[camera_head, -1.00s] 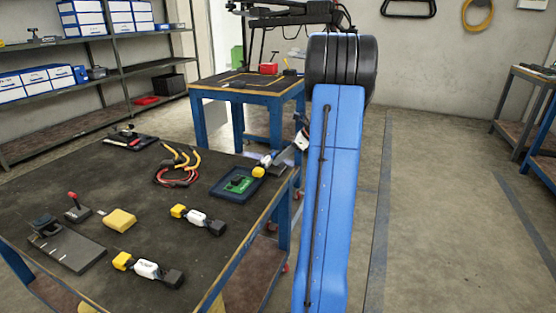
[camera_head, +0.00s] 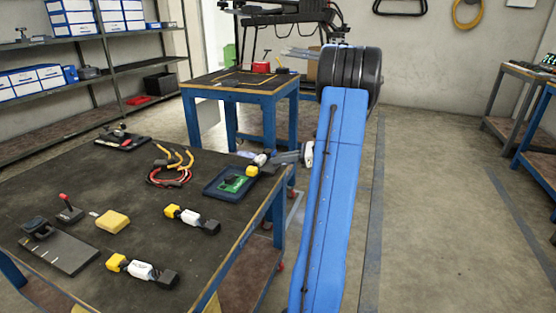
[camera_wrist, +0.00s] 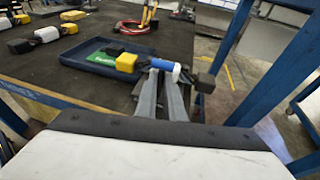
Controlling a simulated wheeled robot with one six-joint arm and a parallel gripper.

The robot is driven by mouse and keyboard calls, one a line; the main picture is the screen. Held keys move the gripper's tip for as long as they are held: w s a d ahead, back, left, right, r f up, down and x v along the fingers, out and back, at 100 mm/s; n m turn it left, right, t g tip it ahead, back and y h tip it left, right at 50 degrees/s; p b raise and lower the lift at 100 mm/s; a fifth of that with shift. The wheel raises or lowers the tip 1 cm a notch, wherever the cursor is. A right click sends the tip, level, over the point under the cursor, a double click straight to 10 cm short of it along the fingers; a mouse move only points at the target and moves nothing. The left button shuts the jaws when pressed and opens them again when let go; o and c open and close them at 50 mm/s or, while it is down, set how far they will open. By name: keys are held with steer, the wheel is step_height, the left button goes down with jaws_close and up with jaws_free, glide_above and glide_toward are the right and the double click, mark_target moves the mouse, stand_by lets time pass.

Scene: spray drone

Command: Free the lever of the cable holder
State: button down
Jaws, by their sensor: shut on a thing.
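My gripper (camera_wrist: 168,84) is shut on a part with a yellow end, a blue-and-white body (camera_wrist: 165,66) and a black end. It holds this part at the right edge of the work table, by a blue tray (camera_wrist: 70,52) with a green board. In the head view my gripper (camera_head: 276,158) is small and partly hidden. A device with a red lever (camera_head: 120,131) sits on a black plate at the table's far left; another red-knobbed lever (camera_head: 66,208) stands nearer. I cannot tell which is the cable holder. Both are away from my gripper.
Red and yellow cables (camera_head: 172,172) lie behind the tray. Two similar yellow, white and black parts (camera_head: 190,218) (camera_head: 142,270), a yellow block (camera_head: 112,221) and a black marked plate (camera_head: 68,252) lie on the table. A second blue-legged table (camera_head: 240,92) stands behind.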

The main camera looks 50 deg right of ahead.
stand_by(0.3)
steer(key=c, duration=2.2)
jaws_free()
steer(key=shift+o, duration=0.2)
steer(key=shift+s+d, duration=0.1)
steer(key=v, duration=1.7)
steer(key=shift+s, duration=0.15)
